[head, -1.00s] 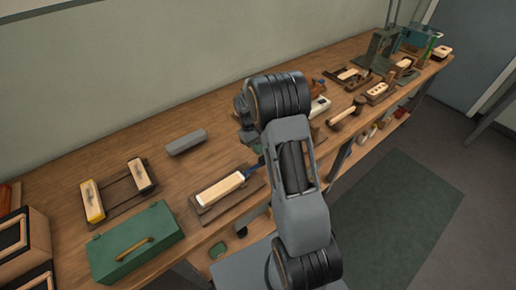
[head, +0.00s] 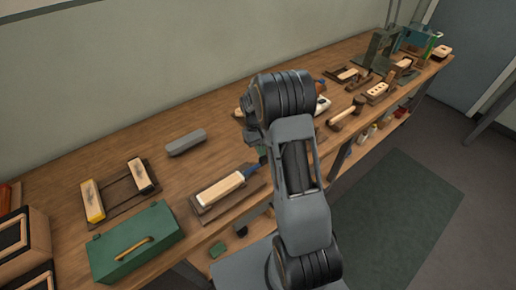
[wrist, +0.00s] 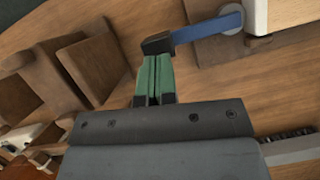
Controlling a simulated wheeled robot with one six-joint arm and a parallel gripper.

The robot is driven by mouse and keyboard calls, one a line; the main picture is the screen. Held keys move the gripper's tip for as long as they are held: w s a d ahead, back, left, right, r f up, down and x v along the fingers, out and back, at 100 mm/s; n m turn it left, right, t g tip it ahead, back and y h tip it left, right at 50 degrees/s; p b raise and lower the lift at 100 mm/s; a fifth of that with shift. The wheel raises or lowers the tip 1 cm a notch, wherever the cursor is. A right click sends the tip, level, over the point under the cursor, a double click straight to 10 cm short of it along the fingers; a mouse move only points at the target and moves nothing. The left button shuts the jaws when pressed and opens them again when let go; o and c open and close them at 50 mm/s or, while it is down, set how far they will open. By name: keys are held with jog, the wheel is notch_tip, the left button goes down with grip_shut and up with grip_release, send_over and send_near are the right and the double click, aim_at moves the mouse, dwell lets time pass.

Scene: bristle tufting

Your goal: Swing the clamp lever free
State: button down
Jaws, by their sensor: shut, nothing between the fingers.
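The clamp lever (wrist: 207,29) is a blue bar with a black end (wrist: 157,43) in the wrist view. It runs from a round grey pivot (wrist: 231,17) beside a pale block (wrist: 284,12). In the head view the blue lever (head: 251,170) shows at the right end of the pale block (head: 221,188) on its brown base (head: 207,214). My gripper (wrist: 154,62) has green fingers, shut and empty, with their tips at the lever's black end. I cannot tell whether they touch. In the head view my arm largely hides the gripper.
A grey block (head: 186,142) lies behind the clamp. A green box (head: 136,245) and a brown frame with two brushes (head: 119,193) stand to the left. Brown wooden blocks (wrist: 85,62) lie left of my gripper in the wrist view. Bare bench (head: 150,120) lies at the back.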

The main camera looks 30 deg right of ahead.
jog(key=shift+s+d, duration=0.1)
jog(key=s+m, duration=0.1)
jog(key=m, duration=0.1)
jog(key=s+m+y, duration=0.1)
jog(key=shift+s+d+m, duration=0.3)
jog(key=shift+s+m, duration=0.05)
jog(key=shift+m, duration=0.05)
jog(key=s+m+y, duration=0.1)
jog(key=m, duration=0.1)
jog(key=s+m+t, duration=0.1)
jog(key=s+m, duration=0.1)
jog(key=shift+s+a+m+y, duration=0.1)
jog(key=shift+a+m+y, duration=0.1)
jog(key=shift+m+y, duration=0.15)
jog(key=s+m, duration=0.1)
jog(key=a+m+t, duration=0.1)
jog(key=s+m+y, duration=0.1)
jog(key=m, duration=0.1)
jog(key=shift+s+a+p, duration=0.25)
jog(key=shift+s+p, duration=0.1)
jog(key=shift+p, duration=0.05)
jog(key=shift+s+a+m+t+y, duration=0.2)
jog(key=shift+s+a+m+t, duration=0.3)
jog(key=shift+m, duration=0.55)
jog(key=shift+s+a+m+t+y, duration=0.15)
jog(key=shift+s+a+m+t, duration=0.35)
jog(key=shift+m, duration=0.5)
jog(key=shift+w, duration=0.1)
